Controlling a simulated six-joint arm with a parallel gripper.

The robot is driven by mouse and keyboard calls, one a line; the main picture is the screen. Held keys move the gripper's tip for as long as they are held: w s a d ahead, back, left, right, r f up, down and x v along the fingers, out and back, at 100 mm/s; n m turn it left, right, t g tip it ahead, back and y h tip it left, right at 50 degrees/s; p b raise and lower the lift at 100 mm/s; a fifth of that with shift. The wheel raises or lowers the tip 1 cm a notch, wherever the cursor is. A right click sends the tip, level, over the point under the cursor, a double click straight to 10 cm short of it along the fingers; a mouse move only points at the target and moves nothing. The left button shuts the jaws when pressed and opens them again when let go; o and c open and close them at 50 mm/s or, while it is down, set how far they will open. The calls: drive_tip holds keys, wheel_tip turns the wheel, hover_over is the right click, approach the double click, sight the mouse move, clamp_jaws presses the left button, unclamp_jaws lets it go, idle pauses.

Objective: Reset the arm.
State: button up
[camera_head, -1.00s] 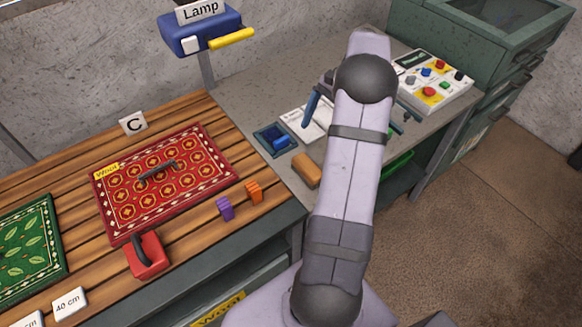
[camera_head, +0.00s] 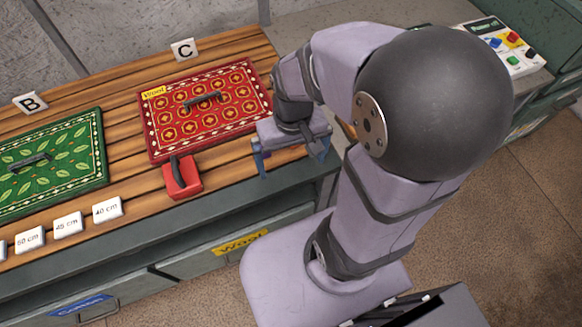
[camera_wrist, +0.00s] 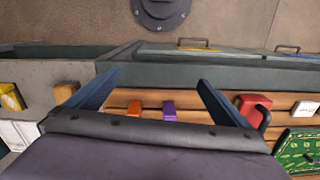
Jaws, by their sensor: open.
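My gripper (camera_head: 293,165) is open and empty in the head view. It hangs over the front edge of the slatted wooden table, right of the red rug (camera_head: 210,125) marked C. In the wrist view my gripper (camera_wrist: 160,80) shows two blue fingers spread wide with nothing between their tips.
A red handled tool (camera_head: 183,180) sits at the table's front edge. A green rug (camera_head: 50,160) marked B lies left. White length cards (camera_head: 68,225) line the front. A tan block (camera_wrist: 66,92) shows in the wrist view. A button panel (camera_head: 508,45) stands at right.

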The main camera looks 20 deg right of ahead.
drive_tip(key=shift+s+a+f+n, duration=0.2)
drive_tip(key=shift+s+a+n, duration=0.1)
drive_tip(key=shift+s, duration=0.15)
drive_tip(key=shift+s+a+f+n, duration=0.2)
drive_tip(key=shift+s+n, duration=0.1)
drive_tip(key=shift+s, duration=0.15)
